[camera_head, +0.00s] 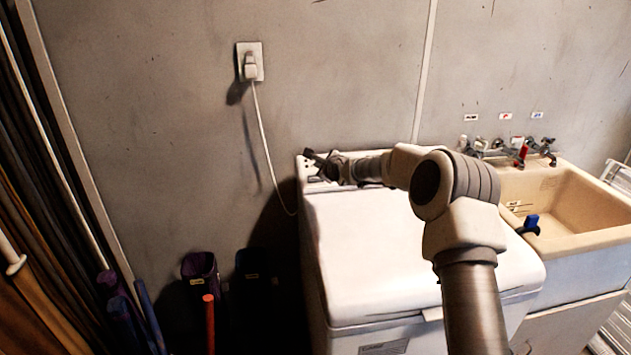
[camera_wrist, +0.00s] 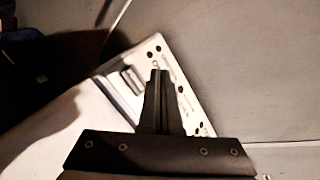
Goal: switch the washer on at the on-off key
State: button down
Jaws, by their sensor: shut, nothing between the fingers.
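The washer (camera_head: 375,240) is a white top-loader against the wall, with its lid down. Its control panel (camera_wrist: 118,62) runs along the back edge and carries several small dark round keys (camera_wrist: 180,89) with tiny marks. I cannot read which one is the on-off key. My gripper (camera_head: 308,154) is at the panel's left end in the head view. In the wrist view my gripper (camera_wrist: 159,72) is shut and empty, its fingertips over the panel close to the keys at the corner. I cannot tell whether the tips touch the panel. The fingers hide part of the panel.
A tan sink (camera_head: 560,205) with several taps (camera_head: 520,150) stands right of the washer. A white cord (camera_head: 262,130) hangs from a wall outlet (camera_head: 249,62) to the left. Dark bins (camera_head: 200,268) and poles stand on the floor at left.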

aim_at(319, 186)
jog(key=shift+w+a+f+b, duration=0.1)
jog(key=shift+w+f+b, duration=0.15)
jog(key=shift+f, duration=0.35)
jog(key=shift+w+f+b, duration=0.25)
jog(key=shift+f+b, duration=0.05)
jog(key=shift+f, duration=0.25)
jog(key=shift+w+a+f+b, duration=0.1)
jog(key=shift+w+f+b, duration=0.15)
jog(key=shift+f, duration=0.35)
dwell(0.7)
jog(key=shift+w+f+b, duration=0.15)
jog(key=shift+f+b, duration=0.25)
jog(key=shift+b, duration=0.05)
jog(key=shift+w+f+b, duration=0.15)
jog(key=shift+f+b, duration=0.35)
jog(key=shift+f, duration=0.25)
dwell(1.0)
jog(key=shift+r, duration=0.15)
jog(key=shift+s+d+r, duration=0.1)
jog(key=shift+s+r, duration=0.2)
jog(key=shift+r, duration=0.45)
